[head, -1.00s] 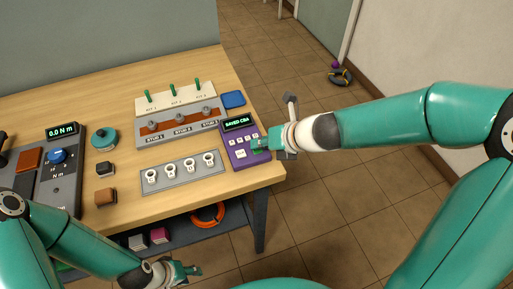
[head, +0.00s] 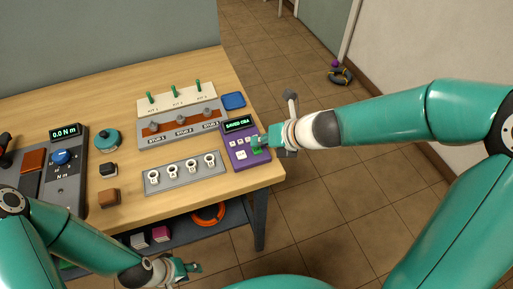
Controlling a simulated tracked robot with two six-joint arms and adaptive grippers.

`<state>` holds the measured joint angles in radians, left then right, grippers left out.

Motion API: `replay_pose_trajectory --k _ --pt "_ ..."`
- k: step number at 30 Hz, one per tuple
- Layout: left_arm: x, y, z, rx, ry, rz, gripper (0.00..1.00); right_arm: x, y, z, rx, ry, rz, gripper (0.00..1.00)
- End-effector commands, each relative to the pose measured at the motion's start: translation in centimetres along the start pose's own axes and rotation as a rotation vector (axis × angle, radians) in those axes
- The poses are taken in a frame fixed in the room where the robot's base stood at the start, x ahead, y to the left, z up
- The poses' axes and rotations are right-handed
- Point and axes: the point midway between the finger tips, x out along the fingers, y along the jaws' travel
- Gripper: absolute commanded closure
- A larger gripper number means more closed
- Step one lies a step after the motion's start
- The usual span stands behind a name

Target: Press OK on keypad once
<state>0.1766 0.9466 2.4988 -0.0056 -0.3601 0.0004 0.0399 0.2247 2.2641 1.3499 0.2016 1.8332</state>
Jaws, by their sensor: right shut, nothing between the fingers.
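The purple keypad (head: 229,155) sits at the right end of the wooden table, with pale keys and a lit display (head: 238,125) reading "SAVED CBA". My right gripper (head: 257,145) is shut and empty, its green fingertips over the right part of the keypad. It hides the keys there, and I cannot make out an OK label. Whether the fingertips touch a key cannot be told. My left gripper (head: 192,268) is low in front of the table, away from the keypad; its fingers are too small to read.
A stud rack (head: 180,127) and a grey strip with several white ring-ended pieces (head: 185,172) stand left of the keypad. A blue pad (head: 233,101) lies behind it. A torque device (head: 62,185) is at the far left. Floor is open right of the table.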

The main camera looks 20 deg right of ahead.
Motion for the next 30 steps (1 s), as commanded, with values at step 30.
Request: replay_pose_trajectory --k 30 --pt "-4.8 1.7 0.0 0.0 0.0 0.0 0.6 -3.5 2.5 2.5 0.0 0.0 0.0 1.0"
